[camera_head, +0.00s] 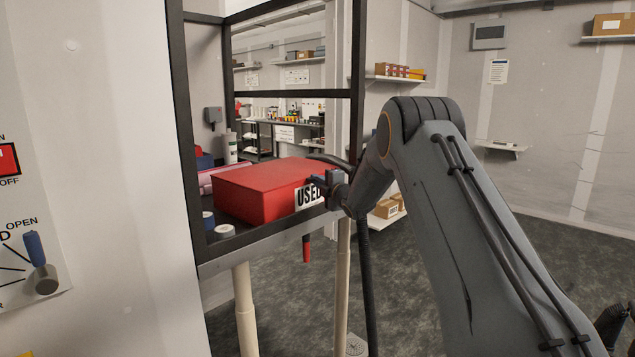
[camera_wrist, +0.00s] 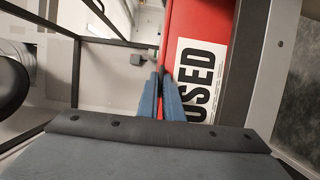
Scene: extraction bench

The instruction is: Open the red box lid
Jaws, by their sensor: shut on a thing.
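The red box (camera_head: 262,188) sits on the shelf inside a black frame, with its lid looking closed and flat on top. A white label reading USED is on its side; the label also shows in the wrist view (camera_wrist: 195,85). My gripper (camera_head: 325,186) is at the box's right end, beside the label. In the wrist view the two blue fingers of my gripper (camera_wrist: 162,100) are close together with a thin red strip between them, shut on the edge of the red box lid. The fingers hide the exact contact from the head camera.
Black frame posts (camera_head: 184,130) stand on both sides of the box. Blue-and-white rolls (camera_head: 224,231) lie at the shelf's front left. A wall panel with a blue-handled valve (camera_head: 41,265) is at far left. Open floor (camera_head: 400,285) lies below and to the right.

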